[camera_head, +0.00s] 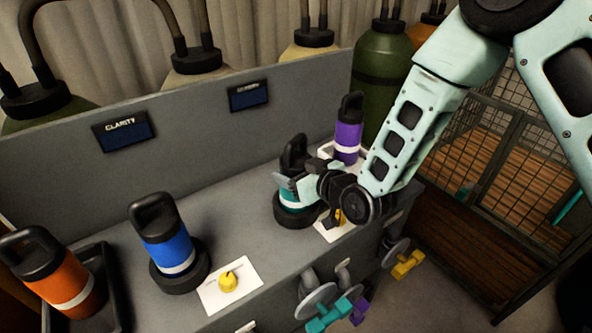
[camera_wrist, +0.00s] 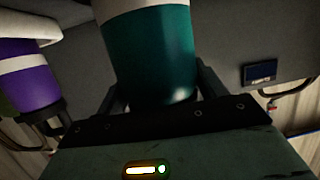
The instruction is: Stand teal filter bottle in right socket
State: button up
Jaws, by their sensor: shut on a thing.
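The teal filter bottle (camera_head: 289,197) has a black looped cap and a white band. It stands upright, or nearly so, over the right socket, a black ring (camera_head: 297,219) on the grey bench. Its lower end is at the ring; I cannot tell whether it is fully seated. My gripper (camera_head: 298,185) is shut on the bottle's body from the right. In the wrist view the teal body (camera_wrist: 150,55) fills the middle between the fingers, with the white band at the top edge. The left socket (camera_head: 180,274) holds a blue bottle (camera_head: 167,241).
An orange bottle (camera_head: 62,277) stands in a black tray (camera_head: 107,287) at the left. A purple bottle (camera_head: 348,137) stands behind my gripper, close to it. A yellow knob (camera_head: 228,282) sits on a white plate between the sockets. A panel wall (camera_head: 195,135) backs the bench.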

jog(key=shift+f, duration=0.1)
jog(key=o, duration=1.4)
jog(key=shift+r, duration=0.3)
jog(key=shift+p+v, duration=1.1)
jog(key=shift+v, duration=4.9)
jog(key=shift+f, duration=0.1)
